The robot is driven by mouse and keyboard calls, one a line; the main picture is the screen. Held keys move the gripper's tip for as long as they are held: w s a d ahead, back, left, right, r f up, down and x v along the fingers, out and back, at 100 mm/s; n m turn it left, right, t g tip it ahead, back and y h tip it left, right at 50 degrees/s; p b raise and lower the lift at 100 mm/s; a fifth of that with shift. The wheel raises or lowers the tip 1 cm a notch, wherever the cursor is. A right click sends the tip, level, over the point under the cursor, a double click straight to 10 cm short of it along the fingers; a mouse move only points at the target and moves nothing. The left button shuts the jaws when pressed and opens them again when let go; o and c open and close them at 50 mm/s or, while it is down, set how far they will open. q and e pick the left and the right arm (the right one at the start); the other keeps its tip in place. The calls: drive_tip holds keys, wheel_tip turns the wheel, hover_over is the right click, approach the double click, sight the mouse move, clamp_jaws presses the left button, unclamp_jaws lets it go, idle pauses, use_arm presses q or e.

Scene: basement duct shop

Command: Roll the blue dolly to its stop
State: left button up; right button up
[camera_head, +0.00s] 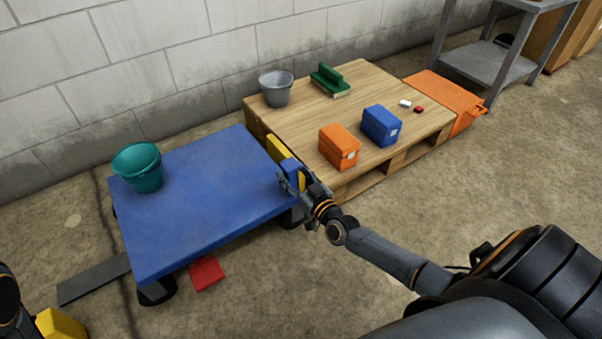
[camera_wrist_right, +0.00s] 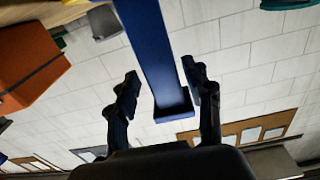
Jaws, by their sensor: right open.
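The blue dolly (camera_head: 195,205) stands on the floor left of the wooden pallet, its flat deck carrying a teal bucket (camera_head: 138,168) near the far left corner. A blue upright piece (camera_head: 290,168) shows at its right edge, beside a yellow block (camera_head: 279,151) along the pallet side. My right gripper (camera_head: 291,181) is at that edge, around the blue piece. In the right wrist view, the open fingers of my gripper (camera_wrist_right: 163,92) stand on either side of a blue bar (camera_wrist_right: 158,60), with visible gaps. Only a dark part of my left arm shows at the left edge.
The pallet (camera_head: 300,110) holds a grey bucket (camera_head: 276,88), a green item (camera_head: 328,80), an orange box (camera_head: 339,147) and a blue box (camera_head: 381,125). A red piece (camera_head: 206,273), a dark strip (camera_head: 93,279) and a yellow block (camera_head: 60,325) lie around the dolly's front left.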

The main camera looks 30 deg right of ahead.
drive_tip(key=s, duration=1.1)
drive_tip(key=shift+s+d, duration=0.3)
drive_tip(key=shift+s, duration=0.05)
